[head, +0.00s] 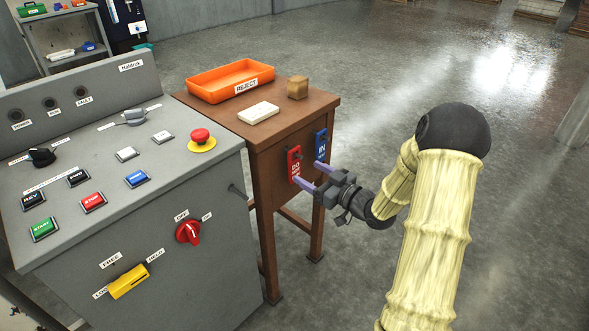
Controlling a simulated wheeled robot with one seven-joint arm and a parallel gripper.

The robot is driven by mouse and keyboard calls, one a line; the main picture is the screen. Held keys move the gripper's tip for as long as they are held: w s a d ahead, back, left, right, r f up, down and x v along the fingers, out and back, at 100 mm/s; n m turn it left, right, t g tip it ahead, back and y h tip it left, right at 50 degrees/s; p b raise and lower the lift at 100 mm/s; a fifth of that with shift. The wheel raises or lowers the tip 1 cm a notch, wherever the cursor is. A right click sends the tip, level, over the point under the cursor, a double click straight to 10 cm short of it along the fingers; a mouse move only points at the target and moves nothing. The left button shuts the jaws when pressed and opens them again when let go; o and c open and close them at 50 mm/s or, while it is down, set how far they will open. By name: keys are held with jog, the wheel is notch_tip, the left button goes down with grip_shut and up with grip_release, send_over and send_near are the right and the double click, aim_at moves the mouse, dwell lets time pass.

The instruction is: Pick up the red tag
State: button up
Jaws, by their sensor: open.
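The red tag (294,165) hangs on the side of the brown wooden table, left of a blue tag (321,146). It is a flat upright plate with white lettering and a dark fixing at its top. My gripper (308,175) is open, its two purple fingers pointing left toward the table side. I cannot tell whether either finger touches a tag.
The wooden table (262,133) carries an orange REJECT tray (207,92), a white block (258,113) and a brown block (298,87). A grey control panel (90,200) with buttons and a red rotary switch (188,231) stands at left. The floor at right is clear.

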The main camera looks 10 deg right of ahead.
aim_at(296, 163)
jog(key=shift+w+a, duration=0.1)
jog(key=shift+w, duration=0.05)
jog(key=b+x, duration=0.1)
jog(key=x, duration=0.4)
jog(key=shift+w+r, duration=0.2)
dwell(0.5)
jog(key=c, duration=1.1)
